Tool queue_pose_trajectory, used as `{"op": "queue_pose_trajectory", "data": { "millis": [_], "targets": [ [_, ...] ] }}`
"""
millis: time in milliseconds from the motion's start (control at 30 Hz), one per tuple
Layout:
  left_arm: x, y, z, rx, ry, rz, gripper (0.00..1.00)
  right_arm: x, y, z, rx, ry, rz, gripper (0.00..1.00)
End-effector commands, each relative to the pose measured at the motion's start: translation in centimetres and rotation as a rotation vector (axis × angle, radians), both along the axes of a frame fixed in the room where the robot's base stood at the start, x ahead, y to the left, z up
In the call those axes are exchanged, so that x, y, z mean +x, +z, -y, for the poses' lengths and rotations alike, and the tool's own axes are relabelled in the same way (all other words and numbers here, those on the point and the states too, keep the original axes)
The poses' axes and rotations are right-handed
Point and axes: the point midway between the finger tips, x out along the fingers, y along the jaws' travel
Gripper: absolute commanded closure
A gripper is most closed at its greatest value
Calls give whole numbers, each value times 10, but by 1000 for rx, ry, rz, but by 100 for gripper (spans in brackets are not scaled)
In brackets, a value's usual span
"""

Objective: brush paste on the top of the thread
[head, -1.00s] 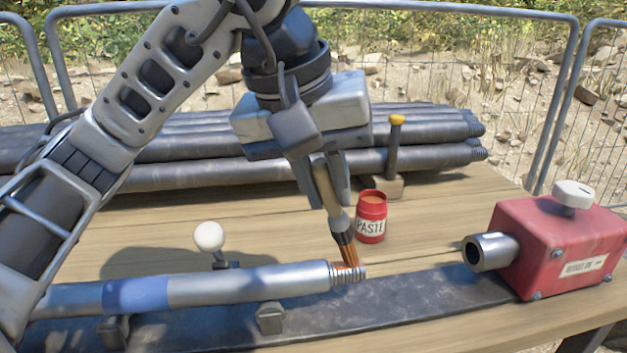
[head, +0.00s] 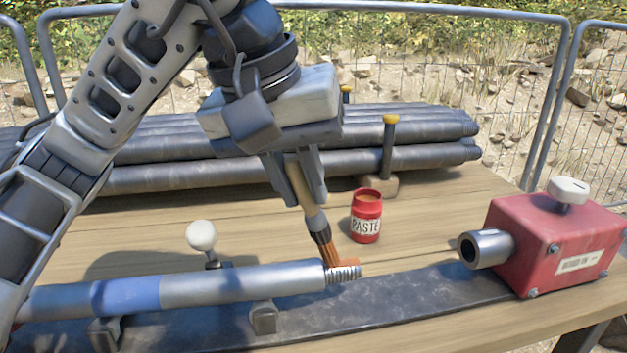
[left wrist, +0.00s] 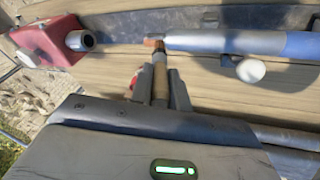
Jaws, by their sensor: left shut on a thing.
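My left gripper (head: 306,202) is shut on the handle of a brush (head: 322,236), which points down with orange-brown paste on its bristles. The bristles are at the top of the thread (head: 345,274), at the right end of a grey rod (head: 240,281) with a blue band. They appear to touch it near the shoulder. The left wrist view also shows the brush (left wrist: 160,80) reaching the rod's end (left wrist: 190,42). The red paste jar (head: 366,217) stands open behind the thread. My right gripper is not in view.
The rod rests on supports (head: 263,318) over a dark rail (head: 420,295). A red box with a metal socket (head: 485,248) stands to the right, apart from the thread. A white knob (head: 202,236) rises behind the rod. Stacked pipes (head: 420,158) and a yellow-topped post (head: 389,145) are behind.

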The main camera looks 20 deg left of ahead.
Motion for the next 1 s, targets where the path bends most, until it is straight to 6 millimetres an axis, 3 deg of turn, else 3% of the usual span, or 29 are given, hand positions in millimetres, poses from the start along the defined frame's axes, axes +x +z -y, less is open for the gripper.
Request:
{"op": "queue_pose_trajectory", "data": {
  "millis": [833, 1000],
  "targets": [
    [17, -1, 26, -1, -1, 0, 100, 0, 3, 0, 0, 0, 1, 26],
    [14, -2, 21, 0, 1, 1, 100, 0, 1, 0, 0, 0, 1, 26]
  ]
}}
